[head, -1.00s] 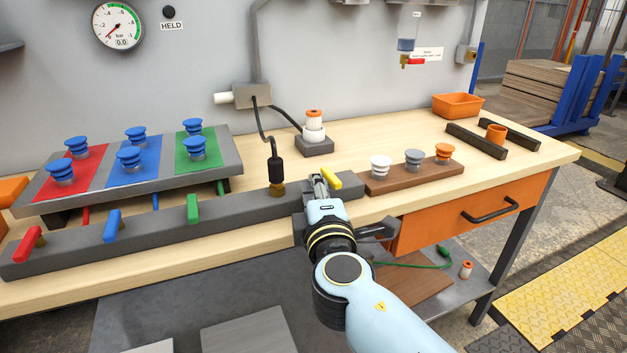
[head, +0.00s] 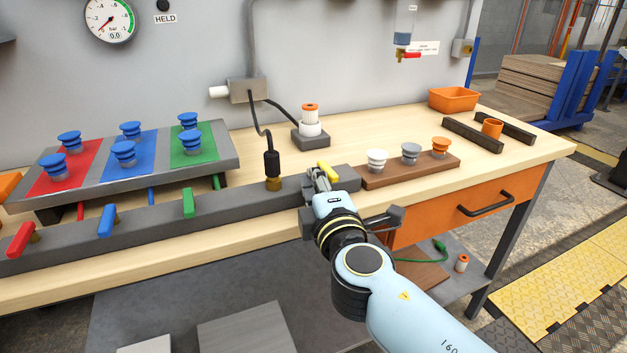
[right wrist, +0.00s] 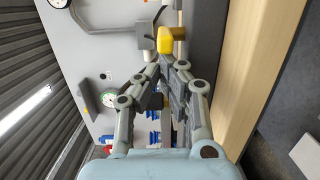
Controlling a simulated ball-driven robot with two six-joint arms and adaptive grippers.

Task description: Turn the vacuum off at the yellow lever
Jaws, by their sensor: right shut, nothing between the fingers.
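The yellow lever (head: 328,171) sits at the right end of the long grey manifold bar (head: 240,196) and lies slantwise across its top. It also shows in the right wrist view (right wrist: 166,43), just beyond my fingertips. My right gripper (head: 315,175) is shut and empty, with its tips close beside the lever's left side; I cannot tell whether they touch it. In the right wrist view the gripper's fingers (right wrist: 168,64) meet below the lever. The gauge (head: 110,20) reads 0.0 bar. My left gripper is not in view.
Red (head: 20,240), blue (head: 107,221) and green (head: 188,203) levers stand along the same bar. A black cable with a brass fitting (head: 273,184) rises left of my gripper. A brown board with three suction cups (head: 400,176) lies close on the right.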

